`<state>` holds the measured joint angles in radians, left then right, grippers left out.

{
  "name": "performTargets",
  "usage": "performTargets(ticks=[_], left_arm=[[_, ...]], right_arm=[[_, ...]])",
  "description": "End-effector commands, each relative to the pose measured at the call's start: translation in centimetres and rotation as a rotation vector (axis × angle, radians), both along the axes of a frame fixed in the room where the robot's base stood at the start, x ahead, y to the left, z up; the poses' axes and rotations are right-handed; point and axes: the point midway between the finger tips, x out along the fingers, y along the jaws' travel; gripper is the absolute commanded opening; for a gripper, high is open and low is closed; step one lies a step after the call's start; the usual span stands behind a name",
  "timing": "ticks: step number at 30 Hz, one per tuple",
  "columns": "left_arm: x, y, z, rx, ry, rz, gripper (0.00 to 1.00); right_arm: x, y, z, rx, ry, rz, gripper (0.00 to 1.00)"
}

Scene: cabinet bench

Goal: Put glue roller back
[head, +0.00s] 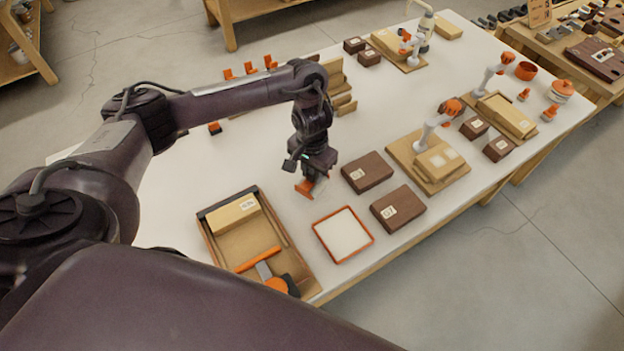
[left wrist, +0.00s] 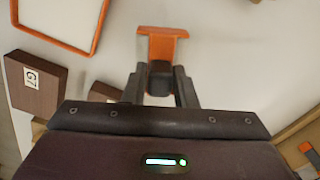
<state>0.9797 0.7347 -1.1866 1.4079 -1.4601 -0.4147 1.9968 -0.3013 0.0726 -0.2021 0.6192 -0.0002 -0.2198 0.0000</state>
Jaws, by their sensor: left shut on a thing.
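My left gripper (head: 318,177) is shut on an orange tool, which I take to be the glue roller (head: 304,188). It holds the tool over the white bench, left of the dark wooden blocks and above the orange-rimmed tray. In the left wrist view the glue roller (left wrist: 162,45) shows as a wide orange T-shaped piece beyond the two dark fingers (left wrist: 160,84). The part between the fingers is partly hidden. My right gripper is not in view.
A shallow orange-rimmed tray (head: 317,228) and dark blocks (head: 367,172) are nearby. A wooden box (head: 291,243) holds a pale block and orange tools. Several orange pieces (head: 249,69) stand in a row at the back left. The bench's left middle is mostly clear.

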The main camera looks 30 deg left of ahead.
Motion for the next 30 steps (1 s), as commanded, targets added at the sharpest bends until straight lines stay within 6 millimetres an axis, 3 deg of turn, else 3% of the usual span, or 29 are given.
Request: performTargets(ticks=[1, 4, 17, 18, 22, 30], left_arm=[[-0.1, -0.1, -1.5, -0.002, 0.004, 0.002, 0.07], [-0.1, 0.0, -2.4, -0.002, 0.002, 0.001, 0.07], [0.0, 0.0, -2.7, -0.001, 0.001, 0.001, 0.07], [0.0, 0.0, -2.7, 0.0, 0.001, 0.0, 0.28], [0.0, 0.0, -2.7, 0.0, 0.001, 0.0, 0.45], [0.0, 0.0, -2.7, 0.0, 0.001, 0.0, 0.47]], right_arm=[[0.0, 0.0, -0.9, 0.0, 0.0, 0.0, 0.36], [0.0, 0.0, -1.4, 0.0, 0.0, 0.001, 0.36], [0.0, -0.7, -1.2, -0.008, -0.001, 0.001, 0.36], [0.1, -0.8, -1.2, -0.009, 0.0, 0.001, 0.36], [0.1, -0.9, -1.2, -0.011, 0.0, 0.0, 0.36], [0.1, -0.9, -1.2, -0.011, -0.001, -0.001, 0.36]])
